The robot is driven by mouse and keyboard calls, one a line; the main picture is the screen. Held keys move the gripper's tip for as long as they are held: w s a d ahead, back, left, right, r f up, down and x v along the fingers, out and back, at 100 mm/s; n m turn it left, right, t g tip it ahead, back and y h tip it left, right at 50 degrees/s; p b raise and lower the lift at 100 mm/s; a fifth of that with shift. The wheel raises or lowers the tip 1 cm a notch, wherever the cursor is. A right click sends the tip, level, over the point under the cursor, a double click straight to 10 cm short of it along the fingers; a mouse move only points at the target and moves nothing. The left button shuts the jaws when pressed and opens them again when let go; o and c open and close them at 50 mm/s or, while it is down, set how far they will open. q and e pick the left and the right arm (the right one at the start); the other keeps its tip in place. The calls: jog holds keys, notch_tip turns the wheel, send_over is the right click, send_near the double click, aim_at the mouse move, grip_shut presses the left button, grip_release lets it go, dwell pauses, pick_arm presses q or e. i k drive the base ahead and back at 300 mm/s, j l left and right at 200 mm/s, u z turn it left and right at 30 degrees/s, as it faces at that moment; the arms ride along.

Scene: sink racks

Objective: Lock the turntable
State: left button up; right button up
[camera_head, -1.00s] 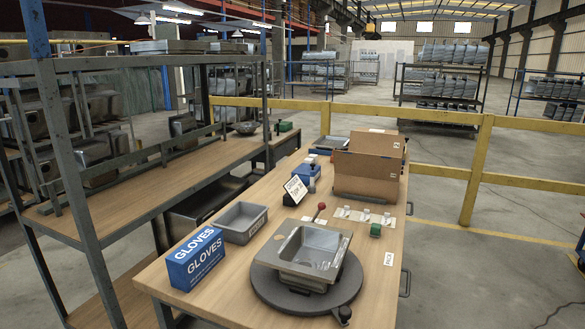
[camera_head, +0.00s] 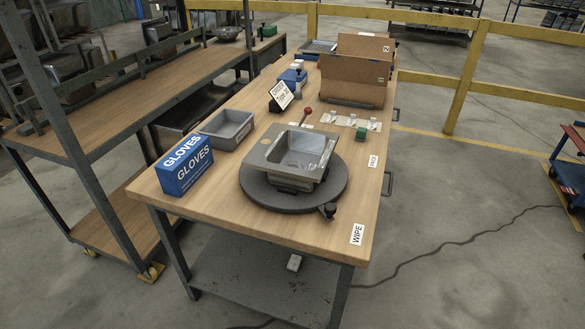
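The dark round turntable (camera_head: 262,196) lies on the wooden workbench in the head view. A metal sink (camera_head: 291,156) sits on top of it, near its middle. A black knob (camera_head: 327,210) sticks out at the turntable's front right rim; whether it is locked cannot be told. A lever with a red ball end (camera_head: 307,111) stands just behind the sink. Neither of my grippers shows in this view.
A yellow rail (camera_head: 461,85) runs behind.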

aim_at(308, 111)
jog(key=i+l+u, duration=0.1)
jog(key=l+u, duration=0.55)
jog(key=u, duration=0.25)
jog(key=l+u, duration=0.4)
